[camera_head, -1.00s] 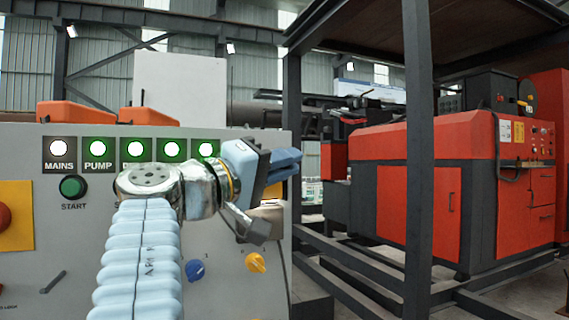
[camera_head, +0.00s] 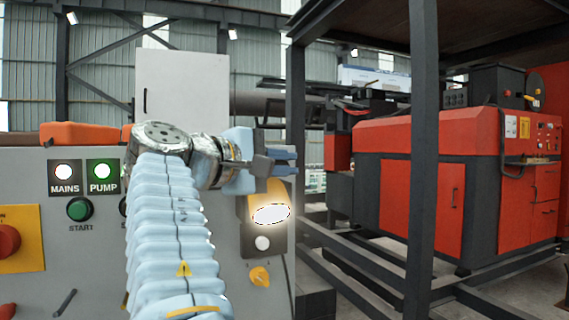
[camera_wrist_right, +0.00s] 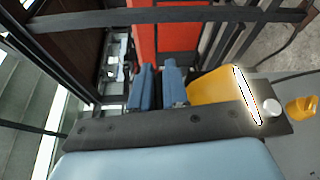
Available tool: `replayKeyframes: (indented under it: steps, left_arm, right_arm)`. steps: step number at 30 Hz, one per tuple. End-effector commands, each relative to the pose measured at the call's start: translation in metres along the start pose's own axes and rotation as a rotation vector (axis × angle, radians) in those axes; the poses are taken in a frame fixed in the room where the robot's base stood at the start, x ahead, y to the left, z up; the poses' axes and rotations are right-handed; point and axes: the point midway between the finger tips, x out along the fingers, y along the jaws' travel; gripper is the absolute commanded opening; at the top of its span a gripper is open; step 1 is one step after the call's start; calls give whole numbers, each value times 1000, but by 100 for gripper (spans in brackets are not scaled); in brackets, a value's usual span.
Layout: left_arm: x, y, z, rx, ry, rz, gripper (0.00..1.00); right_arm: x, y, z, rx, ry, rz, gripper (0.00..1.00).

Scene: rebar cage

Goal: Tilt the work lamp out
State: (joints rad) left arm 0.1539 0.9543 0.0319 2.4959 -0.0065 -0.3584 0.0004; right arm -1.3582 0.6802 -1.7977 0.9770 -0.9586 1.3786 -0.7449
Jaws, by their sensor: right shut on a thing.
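The work lamp (camera_head: 268,190) is a yellow housing with a glowing white lens, on a dark plate at the right edge of the grey panel. It leans out from the panel, lens facing forward and down. It also shows in the right wrist view (camera_wrist_right: 213,88), just right of the fingers. The exact contact is hidden. My left gripper is not in view.
The grey control panel (camera_head: 85,265) carries lit MAINS and PUMP lights, a green START button (camera_head: 80,209) and a red stop button (camera_head: 8,241). A yellow knob (camera_head: 259,276) sits below the lamp. A dark steel post (camera_head: 423,160) and red machine (camera_head: 385,195) stand to the right.

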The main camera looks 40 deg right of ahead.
Motion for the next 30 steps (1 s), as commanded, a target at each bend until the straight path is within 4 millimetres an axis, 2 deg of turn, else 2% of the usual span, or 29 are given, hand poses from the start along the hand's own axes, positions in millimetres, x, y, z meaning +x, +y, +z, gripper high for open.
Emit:
replayKeyframes:
  steps: [12,29,30]
  left_arm:
    - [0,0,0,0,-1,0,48]
    - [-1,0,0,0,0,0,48]
    - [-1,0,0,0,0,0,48]
  right_arm:
    - [5,7,-8,-174,-3,-73,0]
    - [5,8,-9,-200,-3,-82,0]
    - [5,8,-9,-200,-3,-82,20]
